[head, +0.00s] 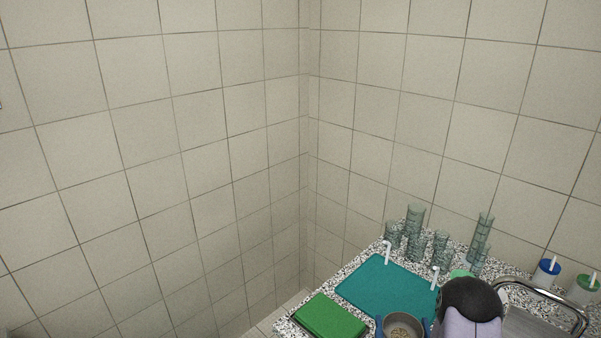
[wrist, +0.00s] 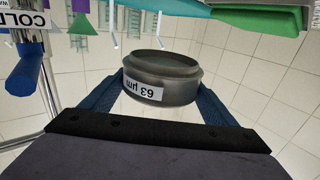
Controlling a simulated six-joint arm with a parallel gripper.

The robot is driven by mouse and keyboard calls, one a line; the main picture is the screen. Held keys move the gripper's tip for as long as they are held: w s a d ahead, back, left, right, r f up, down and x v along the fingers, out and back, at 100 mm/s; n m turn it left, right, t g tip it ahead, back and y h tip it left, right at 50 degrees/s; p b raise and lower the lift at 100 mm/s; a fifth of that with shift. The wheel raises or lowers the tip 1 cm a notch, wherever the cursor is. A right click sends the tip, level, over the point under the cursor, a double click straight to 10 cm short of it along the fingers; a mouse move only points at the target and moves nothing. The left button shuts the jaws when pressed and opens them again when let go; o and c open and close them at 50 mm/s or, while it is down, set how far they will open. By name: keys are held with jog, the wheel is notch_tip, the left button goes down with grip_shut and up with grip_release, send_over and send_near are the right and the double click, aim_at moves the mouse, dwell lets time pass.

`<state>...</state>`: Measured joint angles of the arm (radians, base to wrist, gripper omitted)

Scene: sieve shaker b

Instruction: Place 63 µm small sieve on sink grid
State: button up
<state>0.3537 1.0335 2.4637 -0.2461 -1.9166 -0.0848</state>
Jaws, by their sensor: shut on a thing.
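The small sieve (wrist: 165,72) is a short grey metal cylinder with a stepped rim. Its white label reads "63 µm" and appears upside down in the wrist view. My gripper (wrist: 160,88) has blue fingers shut on opposite sides of it. In the head view the sieve (head: 403,318) is at the bottom edge, seen from above, with brownish grains inside. It is held in front of the teal mat, and its height above the counter cannot be told. A grey ribbed surface (head: 530,325), possibly the sink grid, shows at the lower right, partly cut off.
The teal mat (head: 385,287) and a green block (head: 328,315) lie on the speckled counter. Several clear glass cylinders (head: 415,220) stand at the back. Blue-topped (head: 546,268) and green-topped (head: 584,287) bottles and a curved chrome bar (head: 545,287) are at the right.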

jog(key=shift+s+d+m+h, duration=0.3)
jog(key=shift+d+m+h, duration=0.2)
jog(key=shift+d+h, duration=0.35)
jog(key=w+a+n+y, duration=0.1)
jog(key=a+y, duration=0.3)
jog(key=a, duration=0.7)
jog(key=shift+a+f+n, duration=0.2)
jog(key=shift+a+n, duration=0.15)
jog(key=shift+n, duration=0.35)
